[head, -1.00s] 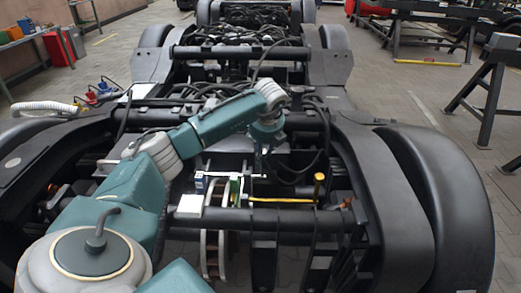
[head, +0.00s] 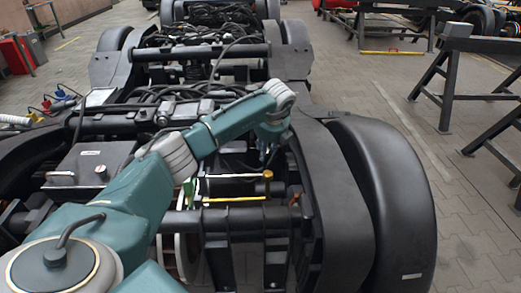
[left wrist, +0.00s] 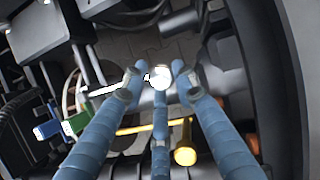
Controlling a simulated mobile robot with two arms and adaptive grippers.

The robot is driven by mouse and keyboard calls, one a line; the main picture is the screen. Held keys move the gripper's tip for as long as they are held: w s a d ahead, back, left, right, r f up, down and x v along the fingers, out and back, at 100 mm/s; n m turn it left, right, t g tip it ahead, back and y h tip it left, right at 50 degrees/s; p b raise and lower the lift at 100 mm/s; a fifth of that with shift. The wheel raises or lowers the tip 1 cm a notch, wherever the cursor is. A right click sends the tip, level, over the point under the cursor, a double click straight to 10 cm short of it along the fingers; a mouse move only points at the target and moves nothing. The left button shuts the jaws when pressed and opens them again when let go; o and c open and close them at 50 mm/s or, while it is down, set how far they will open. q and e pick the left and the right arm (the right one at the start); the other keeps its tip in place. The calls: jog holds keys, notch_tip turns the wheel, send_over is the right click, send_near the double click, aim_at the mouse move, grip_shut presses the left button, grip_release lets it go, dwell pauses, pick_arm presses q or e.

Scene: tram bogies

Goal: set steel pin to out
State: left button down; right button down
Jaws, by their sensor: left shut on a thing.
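The steel pin is a thin bright rod (head: 232,176) lying crosswise between the dark bogie beams, beside a green part (head: 188,190). In the left wrist view the rod (left wrist: 103,91) runs from the left toward a bright round end (left wrist: 160,77) between my fingers. My left gripper (head: 268,153) is at the right end of the rod, near the yellow-capped post (head: 268,175). Its three blue fingers (left wrist: 159,88) are closed around the bright end. The exact contact is partly hidden in the head view. My right gripper is in neither view.
A yellow bar (head: 234,198) runs just below the rod; it also shows in the left wrist view (left wrist: 150,127). An orange-brown part (head: 295,196) sits close by. The black curved wheel cover (head: 385,190) bounds the right side. Open paved floor lies beyond it.

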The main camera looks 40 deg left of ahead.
pick_arm(q)
jog(key=shift+w+r, duration=0.45)
jog(key=shift+r, duration=0.05)
jog(key=c, duration=1.5)
grip_release()
jog(key=shift+o, duration=0.2)
jog(key=shift+w+d+f, duration=0.1)
jog(key=shift+d+f, duration=0.05)
jog(key=shift+f, duration=0.2)
jog(key=shift+r, duration=0.1)
jog(key=v, duration=1.2)
jog(key=shift+s, duration=0.25)
